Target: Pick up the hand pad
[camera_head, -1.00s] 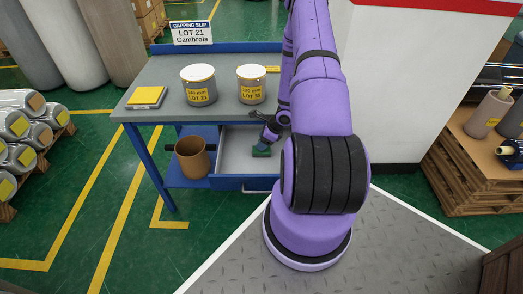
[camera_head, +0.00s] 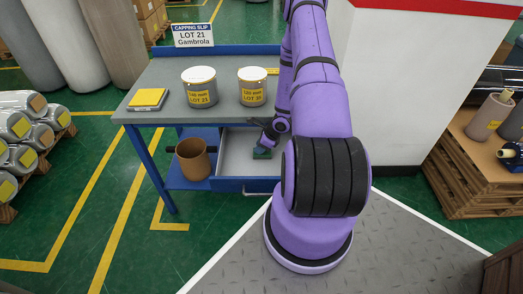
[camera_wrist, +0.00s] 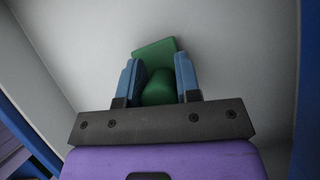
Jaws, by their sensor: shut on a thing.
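The hand pad is a green block with a rounded grip; it shows in the wrist view (camera_wrist: 157,88) between the two blue fingers of my gripper (camera_wrist: 160,80). The fingers are shut on the rounded grip, and the flat green part shows beyond the fingertips. In the head view the hand pad (camera_head: 262,154) is a small dark green shape in the open drawer (camera_head: 236,152). My gripper (camera_head: 266,144) is over it, partly hidden by my arm. I cannot tell whether the pad touches the drawer floor.
The drawer belongs to a blue and grey workbench (camera_head: 160,80). On top are two labelled cans (camera_head: 200,88) (camera_head: 252,86), a yellow pad (camera_head: 148,98) and a capping slip sign (camera_head: 193,34).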

